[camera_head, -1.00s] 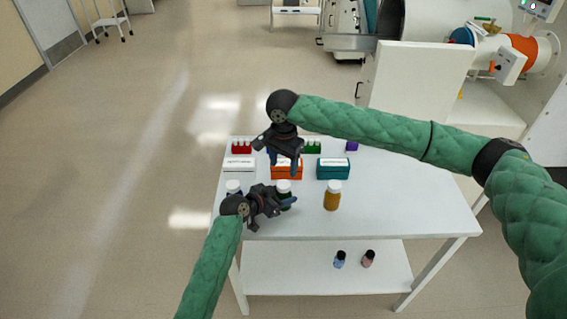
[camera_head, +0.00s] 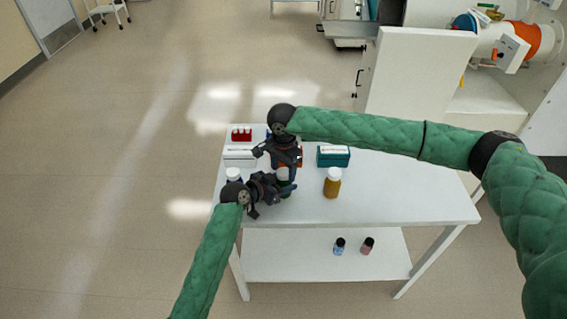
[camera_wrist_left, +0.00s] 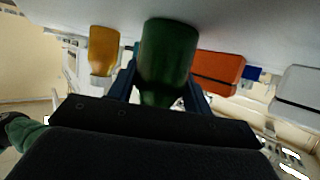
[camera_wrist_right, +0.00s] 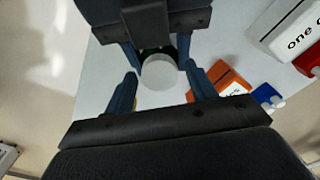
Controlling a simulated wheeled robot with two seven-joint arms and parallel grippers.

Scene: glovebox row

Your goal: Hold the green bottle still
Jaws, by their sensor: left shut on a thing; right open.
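The green bottle (camera_wrist_left: 166,60) stands on the white table (camera_head: 400,199) with the blue fingers of my left gripper (camera_wrist_left: 170,88) on both sides, shut on it. In the head view the bottle (camera_head: 284,188) is mostly hidden by my grippers. My left gripper (camera_head: 283,188) reaches it from the left, low down. My right gripper (camera_head: 287,171) is above it, pointing down. In the right wrist view the bottle's white cap (camera_wrist_right: 159,73) shows just beyond the open fingers of my right gripper (camera_wrist_right: 160,92), with nothing between the fingertips.
An amber bottle (camera_head: 332,184) stands to the right. A bottle with a white cap (camera_head: 233,174) is on the left. A teal box (camera_head: 333,157), a white box (camera_head: 240,158), an orange box (camera_wrist_right: 233,88) and a red rack (camera_head: 241,134) are behind. The table's right side is clear.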

